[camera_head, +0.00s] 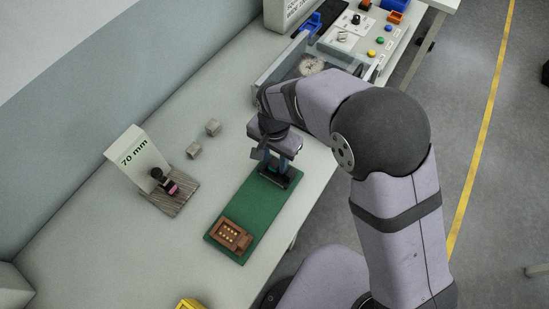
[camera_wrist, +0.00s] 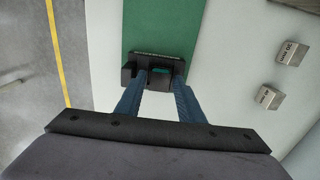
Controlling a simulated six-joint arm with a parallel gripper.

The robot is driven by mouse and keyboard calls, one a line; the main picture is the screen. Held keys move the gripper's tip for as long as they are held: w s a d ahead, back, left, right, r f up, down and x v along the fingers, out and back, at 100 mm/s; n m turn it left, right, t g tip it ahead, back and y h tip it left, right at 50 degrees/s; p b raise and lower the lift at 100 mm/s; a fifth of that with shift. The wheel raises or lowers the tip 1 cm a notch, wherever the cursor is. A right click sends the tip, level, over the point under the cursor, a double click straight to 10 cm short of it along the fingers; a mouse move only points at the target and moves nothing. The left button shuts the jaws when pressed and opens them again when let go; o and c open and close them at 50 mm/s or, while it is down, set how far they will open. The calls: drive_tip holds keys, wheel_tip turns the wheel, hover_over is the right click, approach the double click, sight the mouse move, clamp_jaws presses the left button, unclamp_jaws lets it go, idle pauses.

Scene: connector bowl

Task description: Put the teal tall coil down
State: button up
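My gripper (camera_wrist: 160,78) points down at a black holder (camera_wrist: 129,72) on the green board (camera_wrist: 185,25). In the head view, my gripper (camera_head: 278,164) is over the black holder (camera_head: 290,180) at the far end of the board (camera_head: 241,200); no coil is clear there.
A brown block with several gold contacts (camera_head: 231,236) sits at the board's near end. Two small grey labelled cubes (camera_head: 213,127) (camera_head: 193,150) stand left of the board. A "70 mm" sign (camera_head: 134,150) stands by a wooden base (camera_head: 181,198) holding a black and pink part.

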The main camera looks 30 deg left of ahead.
sight(274, 163)
drive_tip(key=shift+o, duration=0.3)
drive_tip(key=shift+r, duration=0.1)
wheel_tip(274, 163, up, 12)
drive_tip(key=b, duration=0.2)
idle(0.4)
drive_tip(key=shift+r, duration=0.1)
drive_tip(key=w+d+f, duration=0.1)
drive_tip(key=w+d, duration=0.2)
drive_tip(key=d, duration=0.6)
drive_tip(key=w+d+f, duration=0.1)
drive_tip(key=w+d, duration=0.3)
drive_tip(key=d, duration=0.5)
drive_tip(key=s+d+f, duration=0.2)
drive_tip(key=s+d, duration=0.2)
drive_tip(key=d, duration=0.5)
drive_tip(key=s+d+f, duration=0.2)
drive_tip(key=s+d, duration=0.2)
drive_tip(key=d, duration=0.6)
drive_tip(key=shift+d+f, duration=0.3)
drive_tip(key=shift+f, duration=0.1)
